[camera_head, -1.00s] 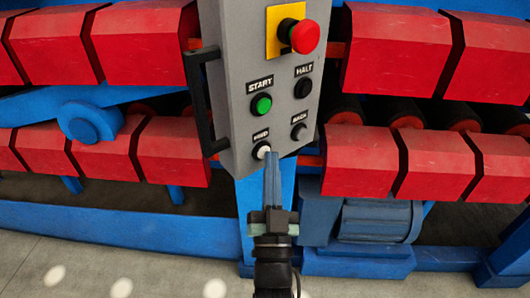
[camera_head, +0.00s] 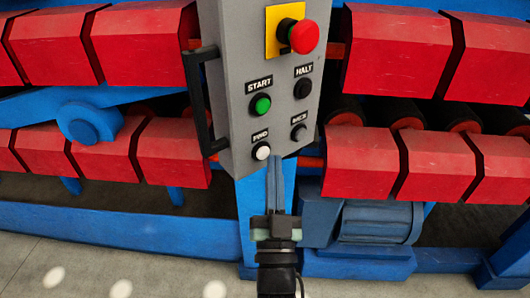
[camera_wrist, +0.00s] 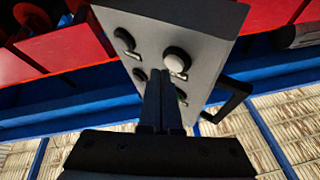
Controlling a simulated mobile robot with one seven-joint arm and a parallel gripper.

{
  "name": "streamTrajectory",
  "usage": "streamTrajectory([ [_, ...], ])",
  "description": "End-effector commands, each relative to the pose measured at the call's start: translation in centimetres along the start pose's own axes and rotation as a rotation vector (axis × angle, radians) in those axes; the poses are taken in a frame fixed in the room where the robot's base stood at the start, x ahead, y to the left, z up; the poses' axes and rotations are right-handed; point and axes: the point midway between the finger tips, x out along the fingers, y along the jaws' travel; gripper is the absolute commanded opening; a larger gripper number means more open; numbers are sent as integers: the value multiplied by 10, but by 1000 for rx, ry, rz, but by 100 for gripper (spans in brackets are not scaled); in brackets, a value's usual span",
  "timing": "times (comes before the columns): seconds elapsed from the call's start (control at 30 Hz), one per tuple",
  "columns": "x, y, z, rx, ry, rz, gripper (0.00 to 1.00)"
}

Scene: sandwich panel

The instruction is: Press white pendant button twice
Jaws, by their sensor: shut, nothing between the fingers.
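The white button (camera_head: 262,152) is at the lower left of the grey pendant panel (camera_head: 232,88), under a small label that is hard to read. It also shows in the wrist view (camera_wrist: 177,62), just right of the fingertips. My gripper (camera_head: 275,160) is shut and empty, its long fingers together and pointing up at the panel's lower edge. The fingertips are just right of and slightly below the white button and appear apart from it. The shut fingers also show in the wrist view (camera_wrist: 162,78).
The panel also has a green START button (camera_head: 262,105), a black HALT button (camera_head: 303,88), a grey button (camera_head: 299,132) and a red emergency knob (camera_head: 304,37) on a yellow plate. A black handle (camera_head: 197,100) is on its left side. Red-blocked machinery (camera_head: 395,55) stands behind.

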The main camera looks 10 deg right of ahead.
Motion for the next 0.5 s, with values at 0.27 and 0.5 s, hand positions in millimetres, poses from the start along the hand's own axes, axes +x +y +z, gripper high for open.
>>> streamTrajectory([
  [0.27, -3, 3, -3, 0, 1, 0, 0],
  [0.5, -8, 6, -6, -1, 1, 3, 0],
])
